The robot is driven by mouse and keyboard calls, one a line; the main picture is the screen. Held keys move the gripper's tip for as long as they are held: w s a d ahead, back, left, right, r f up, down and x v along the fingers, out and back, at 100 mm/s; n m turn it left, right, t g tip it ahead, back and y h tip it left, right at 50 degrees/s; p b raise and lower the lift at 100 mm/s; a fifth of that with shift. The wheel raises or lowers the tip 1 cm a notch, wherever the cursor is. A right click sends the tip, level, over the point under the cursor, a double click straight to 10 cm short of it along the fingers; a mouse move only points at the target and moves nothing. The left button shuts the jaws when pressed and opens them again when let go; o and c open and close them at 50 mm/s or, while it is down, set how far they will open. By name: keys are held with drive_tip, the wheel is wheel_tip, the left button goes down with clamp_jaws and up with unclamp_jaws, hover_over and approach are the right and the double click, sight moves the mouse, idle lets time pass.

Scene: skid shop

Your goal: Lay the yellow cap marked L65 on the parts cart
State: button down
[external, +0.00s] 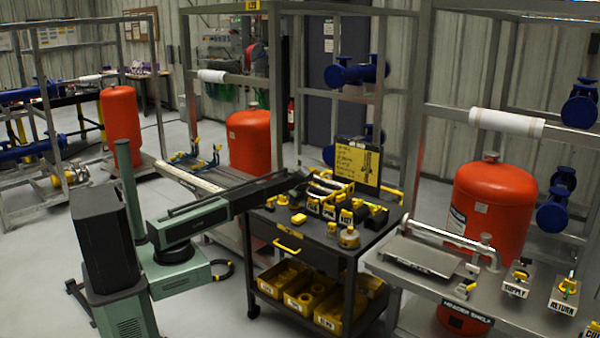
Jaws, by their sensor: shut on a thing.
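The parts cart (258,222) is a dark wheeled cart in the middle of the external view, with several small yellow parts (298,218) on its top. The L65 mark cannot be read on any of them, so I cannot tell which one is the yellow cap. My arm reaches from the left to over the cart's back left part. My gripper (303,188) is small and dark at the arm's end, above the cart top. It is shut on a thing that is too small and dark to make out.
A yellow sign board (357,165) stands at the cart's back. Yellow bins (328,312) sit on its lower shelf. A steel bench (430,284) with a pipe and labelled parts is close on the right. Red tanks (250,140) and metal frames stand behind. Cart top's front left is fairly clear.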

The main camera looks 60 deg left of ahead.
idle(0.3)
drive_tip(key=shift+f+b, duration=0.3)
drive_tip(key=c, duration=0.9)
unclamp_jaws()
drive_tip(key=shift+c, duration=0.9)
wheel_tip(320, 180, up, 8)
drive_tip(key=p, duration=0.8)
drive_tip(key=shift+r, duration=0.15)
